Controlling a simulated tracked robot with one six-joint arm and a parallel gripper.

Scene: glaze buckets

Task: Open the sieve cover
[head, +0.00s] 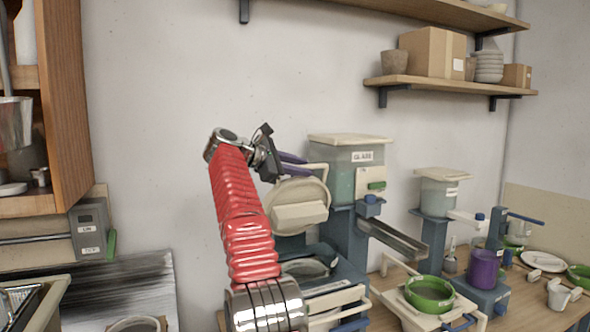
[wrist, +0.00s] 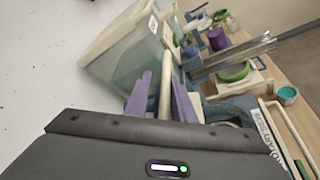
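The round cream sieve cover (head: 298,205) is in the middle of the head view. It is raised and tilted steeply, its face towards the camera, above the dark round sieve opening (head: 305,268) of the blue machine. A cream handle bar (head: 317,168) sits at its upper edge. My gripper (head: 295,164) is at this bar, with its purple fingers on either side. In the wrist view the bar (wrist: 165,88) runs between the fingers of my gripper (wrist: 162,98). It lies close to the right finger, with a gap to the left finger. The hinge is hidden.
A lidded glaze tank (head: 345,165) stands close behind and right of my gripper. A metal chute (head: 394,240) runs down to its right. A green bowl (head: 430,293) and a purple cup (head: 484,268) stand further right. A wooden cabinet (head: 62,100) is at left.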

